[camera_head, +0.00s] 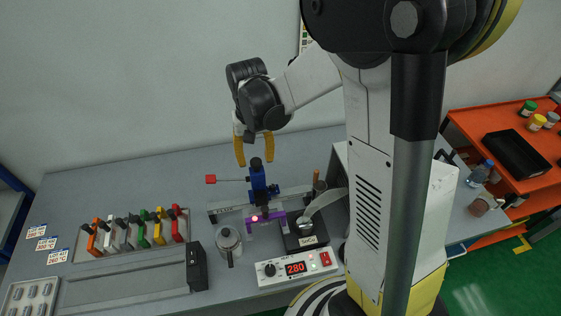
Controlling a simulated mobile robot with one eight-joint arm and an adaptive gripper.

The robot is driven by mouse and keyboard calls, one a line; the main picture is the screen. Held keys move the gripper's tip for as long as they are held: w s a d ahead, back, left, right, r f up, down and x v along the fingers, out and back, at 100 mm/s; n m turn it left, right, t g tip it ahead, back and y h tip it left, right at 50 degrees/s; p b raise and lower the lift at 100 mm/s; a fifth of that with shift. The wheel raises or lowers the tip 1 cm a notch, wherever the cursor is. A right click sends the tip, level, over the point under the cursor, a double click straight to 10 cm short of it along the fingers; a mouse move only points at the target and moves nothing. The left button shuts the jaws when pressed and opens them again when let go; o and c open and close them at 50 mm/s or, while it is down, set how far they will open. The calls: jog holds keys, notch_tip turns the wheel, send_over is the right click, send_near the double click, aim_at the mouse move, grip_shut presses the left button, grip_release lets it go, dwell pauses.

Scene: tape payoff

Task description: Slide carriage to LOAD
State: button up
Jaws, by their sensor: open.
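What looks like the carriage is an upright blue mechanism (258,186) with a dark knob on top. It stands on a pale rail (224,207) on the bench, left of the rail's middle or near it. A thin rod with a red end (210,179) sticks out to its left. A purple bracket (273,222) with a small glowing red spot sits in front of it. My gripper (254,161) points down with two yellow fingers spread apart, just above and behind the blue mechanism's top. I cannot tell whether they touch it. No LOAD mark is legible.
A controller reading 280 (295,268) stands in front. A metal pot (229,244), a black box (197,266) and a rack of coloured-handled tools (132,236) are to the left. A dark block with a spoon-like metal piece (305,233) is close right. The rear left bench is clear.

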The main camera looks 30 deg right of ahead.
jog(key=shift+r+p, duration=1.35)
jog(key=shift+r, duration=1)
jog(key=shift+f, duration=0.1)
jog(key=shift+s+a+f+b, duration=0.1)
jog(key=shift+s+b, duration=0.15)
jog(key=shift+b, duration=0.55)
jog(key=s+a+f+n+t+b, duration=0.1)
jog(key=s+f+n+t+b, duration=0.2)
jog(key=s+f+t+b, duration=0.4)
jog(key=s+f+b, duration=0.1)
jog(key=s+b, duration=0.5)
jog(key=b, duration=0.6)
jog(key=shift+s+a+f, duration=0.2)
jog(key=shift+s+a, duration=0.15)
jog(key=shift+a, duration=0.05)
